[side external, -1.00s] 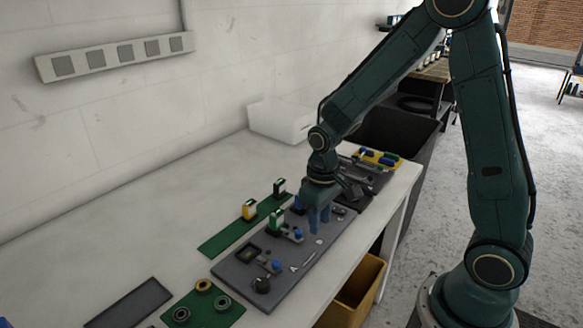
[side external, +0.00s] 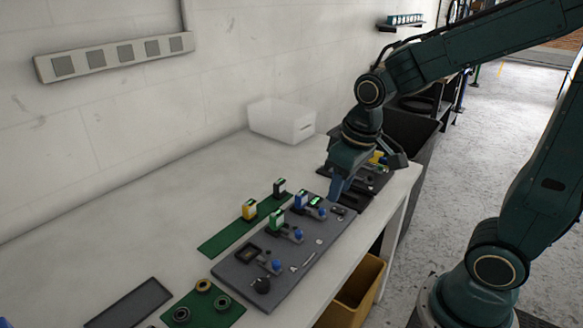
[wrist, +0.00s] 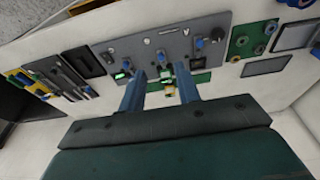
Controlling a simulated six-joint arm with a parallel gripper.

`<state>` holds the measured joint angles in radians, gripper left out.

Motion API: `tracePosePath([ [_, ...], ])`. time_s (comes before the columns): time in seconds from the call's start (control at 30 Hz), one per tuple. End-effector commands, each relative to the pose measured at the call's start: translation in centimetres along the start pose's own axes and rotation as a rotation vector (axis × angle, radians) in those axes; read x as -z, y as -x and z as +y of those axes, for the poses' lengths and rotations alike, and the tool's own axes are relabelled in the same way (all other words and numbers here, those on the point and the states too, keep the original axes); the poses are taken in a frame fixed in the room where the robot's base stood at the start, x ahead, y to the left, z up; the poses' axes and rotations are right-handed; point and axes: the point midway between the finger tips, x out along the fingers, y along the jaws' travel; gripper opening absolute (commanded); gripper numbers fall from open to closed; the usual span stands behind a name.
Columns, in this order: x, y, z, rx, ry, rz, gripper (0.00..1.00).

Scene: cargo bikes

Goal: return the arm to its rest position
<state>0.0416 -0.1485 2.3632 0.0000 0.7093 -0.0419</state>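My gripper (side external: 338,187) hangs above the far end of the bench, over the grey board's far corner. In the wrist view its two blue fingers (wrist: 160,92) stand apart with nothing held between them, so it is open. The grey board (side external: 233,271) lies on the bench below. It carries a green-topped block (side external: 276,220), a blue block (side external: 300,201) and several small blue knobs. My upper arm is stretched back toward the upper right of the side view.
A green strip (side external: 222,240) behind the board holds a yellow block (side external: 249,210) and a dark block (side external: 279,188). A white bin (side external: 281,122) stands by the wall. A yellow bin (side external: 356,288) is below the bench edge.

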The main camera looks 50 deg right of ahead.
Motion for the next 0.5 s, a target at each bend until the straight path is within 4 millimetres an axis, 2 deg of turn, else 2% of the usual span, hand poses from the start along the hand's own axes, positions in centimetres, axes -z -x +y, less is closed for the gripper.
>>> tracePosePath([
  [0.03,-0.4,1.0,-0.1,0.000,0.000,0.024,0.33],
  [0.2,-1.9,3.6,-0.4,0.000,0.000,0.081,0.33],
  [0.5,-5.2,7.4,-0.8,0.003,0.000,0.182,0.33],
])
